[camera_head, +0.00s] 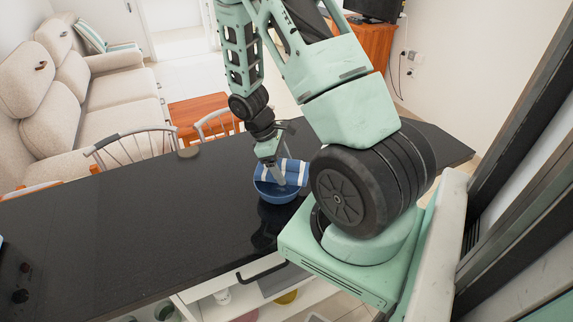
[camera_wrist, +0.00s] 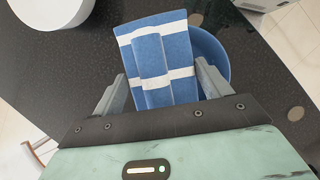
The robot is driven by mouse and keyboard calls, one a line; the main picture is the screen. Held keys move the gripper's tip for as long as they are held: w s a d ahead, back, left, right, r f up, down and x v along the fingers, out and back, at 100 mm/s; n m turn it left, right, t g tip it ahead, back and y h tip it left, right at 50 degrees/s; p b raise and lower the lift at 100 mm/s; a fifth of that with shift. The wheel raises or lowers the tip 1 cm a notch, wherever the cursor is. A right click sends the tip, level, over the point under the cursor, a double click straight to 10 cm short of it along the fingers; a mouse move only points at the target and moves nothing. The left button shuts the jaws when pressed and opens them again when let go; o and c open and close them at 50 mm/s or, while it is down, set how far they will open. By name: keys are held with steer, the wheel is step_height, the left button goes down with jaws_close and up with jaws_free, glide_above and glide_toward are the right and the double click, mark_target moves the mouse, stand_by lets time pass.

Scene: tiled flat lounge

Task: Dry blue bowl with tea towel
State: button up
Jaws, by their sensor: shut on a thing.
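The blue bowl (camera_head: 277,191) stands upright on the black counter (camera_head: 110,228). My gripper (camera_head: 277,178) points down into the bowl and is shut on the towel. In the wrist view the towel (camera_wrist: 158,60) sits between my two fingers (camera_wrist: 160,90) and covers much of the bowl (camera_wrist: 213,60), whose right side shows. The towel's lower end inside the bowl is hidden, so I cannot tell exactly where it touches.
A round tan disc (camera_head: 188,152) lies on the counter's far side. Chairs (camera_head: 135,148) stand behind the counter, with a sofa (camera_head: 75,90) and a low wooden table (camera_head: 200,108) beyond. A white round object (camera_wrist: 52,12) shows in the wrist view. The counter left of the bowl is mostly clear.

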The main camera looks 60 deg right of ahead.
mark_target(291, 163)
steer(key=shift+w+a+p, duration=0.15)
steer(key=shift+w+a, duration=0.05)
steer(key=shift+w, duration=0.4)
steer(key=shift+w+a+p, duration=0.15)
steer(key=shift+w, duration=0.45)
steer(key=shift+s+a, duration=0.5)
steer(key=shift+s, duration=0.35)
steer(key=shift+s+a, duration=0.55)
steer(key=shift+s, duration=0.3)
steer(key=shift+s+a, duration=0.5)
steer(key=shift+s, duration=0.35)
steer(key=shift+w+a+p, duration=0.25)
steer(key=shift+w, duration=0.8)
steer(key=shift+w+a+p, duration=0.2)
steer(key=shift+w, duration=0.8)
steer(key=shift+s+d, duration=0.55)
steer(key=shift+d, duration=0.3)
steer(key=shift+s+d, duration=0.5)
steer(key=shift+d, duration=0.3)
steer(key=shift+s+d, duration=0.55)
steer(key=shift+d, duration=0.3)
step_height(291, 163, up, 3)
steer(key=p, duration=0.3)
steer(key=shift+r, duration=0.15)
steer(key=shift+f, duration=0.2)
